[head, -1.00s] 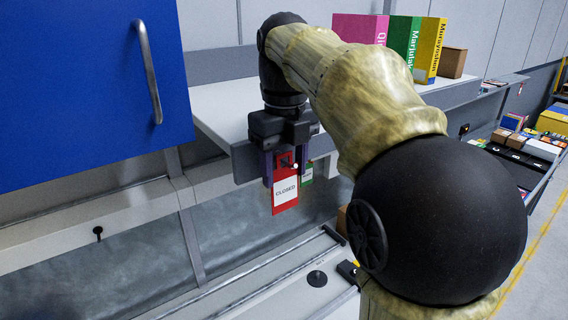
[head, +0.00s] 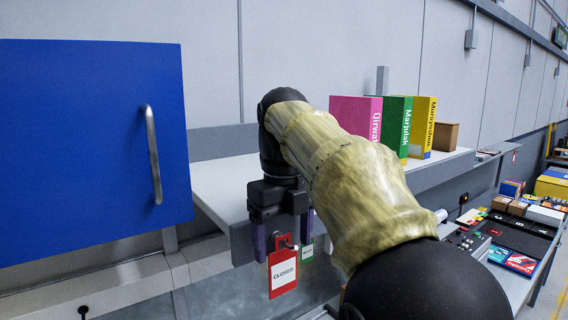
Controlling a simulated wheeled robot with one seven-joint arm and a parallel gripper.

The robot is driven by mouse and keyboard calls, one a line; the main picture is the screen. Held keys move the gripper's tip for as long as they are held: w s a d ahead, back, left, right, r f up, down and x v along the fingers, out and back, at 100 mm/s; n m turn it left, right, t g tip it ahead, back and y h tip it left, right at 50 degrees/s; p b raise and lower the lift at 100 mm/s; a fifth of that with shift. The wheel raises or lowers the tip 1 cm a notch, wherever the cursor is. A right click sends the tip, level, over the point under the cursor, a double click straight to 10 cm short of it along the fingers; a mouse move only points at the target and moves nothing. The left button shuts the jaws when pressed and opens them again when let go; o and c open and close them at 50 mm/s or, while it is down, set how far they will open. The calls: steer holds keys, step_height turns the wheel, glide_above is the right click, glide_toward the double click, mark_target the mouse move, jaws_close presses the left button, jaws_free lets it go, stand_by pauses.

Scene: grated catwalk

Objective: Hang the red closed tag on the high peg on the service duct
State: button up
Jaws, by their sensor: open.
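The red tag (head: 282,273), with a white label reading CLOSED, hangs upright at a small dark peg below the shelf's front edge. My gripper (head: 283,236) is open, its two purple fingers on either side of the tag's top; I cannot tell whether they touch it. A green tag (head: 308,254) shows partly behind the right finger. At the lower left, a dark peg (head: 83,310) sticks out of the grey duct (head: 45,300), cut off by the picture's bottom edge. No tag shows on the visible part of that peg.
A blue cabinet door (head: 90,140) with a metal handle (head: 152,155) stands at the left. Pink (head: 352,118), green (head: 396,120) and yellow (head: 421,125) binders and a brown box (head: 445,136) stand on the grey shelf (head: 215,190). A cluttered bench (head: 470,243) is at the right.

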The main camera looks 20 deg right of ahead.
steer(key=shift+w+r, duration=0.1)
steer(key=shift+r, duration=0.3)
step_height(320, 180, up, 14)
steer(key=p, duration=0.9)
steer(key=shift+r, duration=0.15)
